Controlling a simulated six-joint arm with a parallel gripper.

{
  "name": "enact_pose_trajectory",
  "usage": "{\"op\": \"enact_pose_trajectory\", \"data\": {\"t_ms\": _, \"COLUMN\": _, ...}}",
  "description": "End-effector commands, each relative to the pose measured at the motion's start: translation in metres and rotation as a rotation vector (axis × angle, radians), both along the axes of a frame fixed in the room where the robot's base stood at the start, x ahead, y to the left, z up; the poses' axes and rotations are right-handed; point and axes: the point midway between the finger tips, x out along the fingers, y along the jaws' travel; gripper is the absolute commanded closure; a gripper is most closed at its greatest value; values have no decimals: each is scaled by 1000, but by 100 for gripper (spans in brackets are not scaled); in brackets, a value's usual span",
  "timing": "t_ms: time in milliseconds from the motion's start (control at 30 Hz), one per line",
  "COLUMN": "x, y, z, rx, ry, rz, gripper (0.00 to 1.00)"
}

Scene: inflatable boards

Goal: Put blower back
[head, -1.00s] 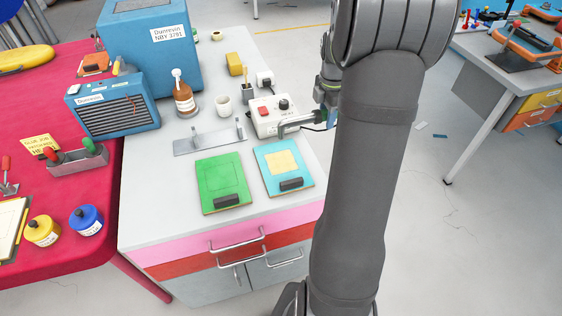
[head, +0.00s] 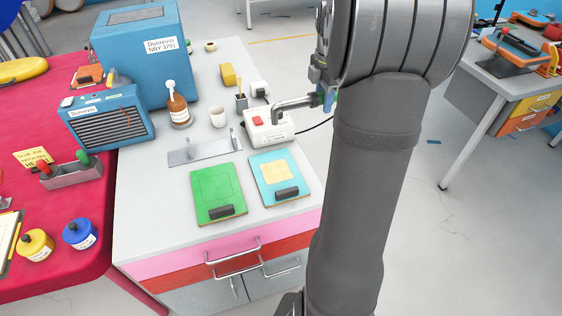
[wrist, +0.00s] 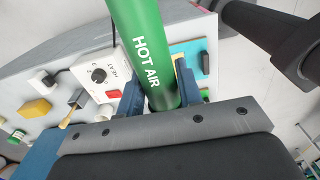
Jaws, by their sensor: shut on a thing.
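My gripper (wrist: 158,97) is shut on the hot air blower (wrist: 142,45), a green tube lettered HOT AIR, between its two blue fingers. In the head view the blower's bent metal nozzle (head: 294,103) points left, above the white heat control box (head: 267,128); the arm hides most of the rest. The box, with a black knob and red switch, also shows in the wrist view (wrist: 96,68). A grey metal plate with two short uprights (head: 204,150) lies empty on the bench, left of the box.
A green board (head: 217,184) and a light blue board (head: 265,188) lie in front. A white cup (head: 218,117), brown bottle (head: 178,108), brush holder (head: 241,103) and yellow block (head: 227,75) stand behind. A black cord (head: 317,127) runs from the box.

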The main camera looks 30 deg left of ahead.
Motion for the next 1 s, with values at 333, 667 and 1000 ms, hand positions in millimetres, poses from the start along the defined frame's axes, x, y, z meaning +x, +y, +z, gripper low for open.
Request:
{"op": "enact_pose_trajectory", "data": {"t_ms": 333, "x": -1, "y": 105, "z": -31, "rx": -1, "ry": 1, "rz": 11, "gripper": 90}}
{"op": "enact_pose_trajectory", "data": {"t_ms": 667, "x": -42, "y": 250, "z": -81, "rx": -1, "ry": 0, "rz": 10, "gripper": 90}}
{"op": "enact_pose_trajectory", "data": {"t_ms": 1000, "x": -86, "y": 327, "z": -114, "rx": 0, "ry": -1, "rz": 3, "gripper": 90}}
